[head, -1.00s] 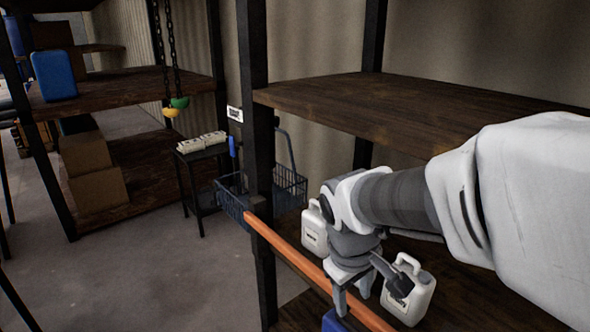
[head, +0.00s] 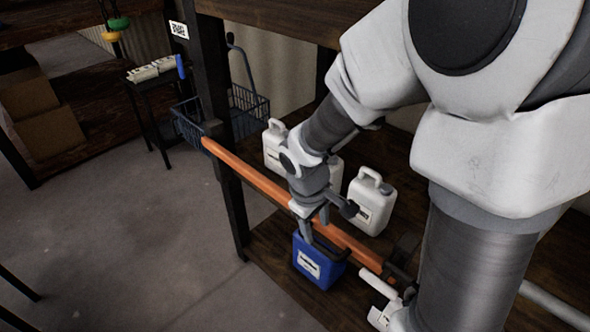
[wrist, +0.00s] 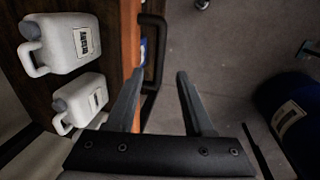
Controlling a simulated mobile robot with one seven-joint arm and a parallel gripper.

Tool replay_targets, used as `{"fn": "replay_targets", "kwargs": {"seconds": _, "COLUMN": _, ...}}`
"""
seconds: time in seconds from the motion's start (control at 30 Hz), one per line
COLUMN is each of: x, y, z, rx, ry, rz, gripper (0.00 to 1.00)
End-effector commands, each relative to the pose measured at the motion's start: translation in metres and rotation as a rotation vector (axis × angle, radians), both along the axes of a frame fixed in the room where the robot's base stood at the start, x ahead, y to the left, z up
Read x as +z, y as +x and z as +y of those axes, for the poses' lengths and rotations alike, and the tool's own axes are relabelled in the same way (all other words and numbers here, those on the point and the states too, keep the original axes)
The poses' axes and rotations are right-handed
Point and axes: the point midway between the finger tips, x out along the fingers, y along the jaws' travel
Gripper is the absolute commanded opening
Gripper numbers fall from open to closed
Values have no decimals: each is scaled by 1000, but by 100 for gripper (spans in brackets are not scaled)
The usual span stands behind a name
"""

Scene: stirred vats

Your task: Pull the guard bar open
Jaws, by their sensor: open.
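The guard bar (head: 250,178) is a long orange bar across the front of the shelf bay. It also shows in the wrist view (wrist: 130,40). A black handle (head: 343,256) sticks out from its front; in the wrist view the handle (wrist: 158,50) runs along the bar's right side. My gripper (head: 316,232) is over the bar, close to the handle, fingers pointing down. In the wrist view my gripper (wrist: 160,72) is open, and the handle appears between its two fingers. I cannot tell whether the tips reach down past the handle.
White jugs (head: 371,202) stand on the shelf behind the bar. A blue canister (head: 310,266) is below the bar near my gripper. A wire basket (head: 190,118) hangs by the shelf post (head: 226,150). A dark blue container (wrist: 290,115) is on the right.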

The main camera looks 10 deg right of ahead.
Motion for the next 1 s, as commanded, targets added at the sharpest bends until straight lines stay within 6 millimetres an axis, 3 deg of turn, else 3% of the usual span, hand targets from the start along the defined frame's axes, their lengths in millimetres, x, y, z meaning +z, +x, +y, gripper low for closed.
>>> {"fn": "replay_targets", "kwargs": {"seconds": 0.1, "x": -30, "y": 2, "z": -4, "rx": 1, "ry": 0, "rz": 5, "gripper": 52}}
{"fn": "replay_targets", "kwargs": {"seconds": 0.3, "x": -60, "y": 6, "z": -9, "rx": 1, "ry": 0, "rz": 3, "gripper": 52}}
{"fn": "replay_targets", "kwargs": {"seconds": 0.5, "x": -73, "y": 8, "z": -11, "rx": 1, "ry": 1, "rz": 1, "gripper": 52}}
{"fn": "replay_targets", "kwargs": {"seconds": 0.77, "x": -74, "y": 9, "z": -12, "rx": 1, "ry": 0, "rz": -1, "gripper": 52}}
{"fn": "replay_targets", "kwargs": {"seconds": 0.87, "x": -73, "y": 9, "z": -12, "rx": 1, "ry": 0, "rz": -1, "gripper": 40}}
{"fn": "replay_targets", "kwargs": {"seconds": 1.0, "x": -73, "y": 9, "z": -12, "rx": 0, "ry": 1, "rz": -1, "gripper": 14}}
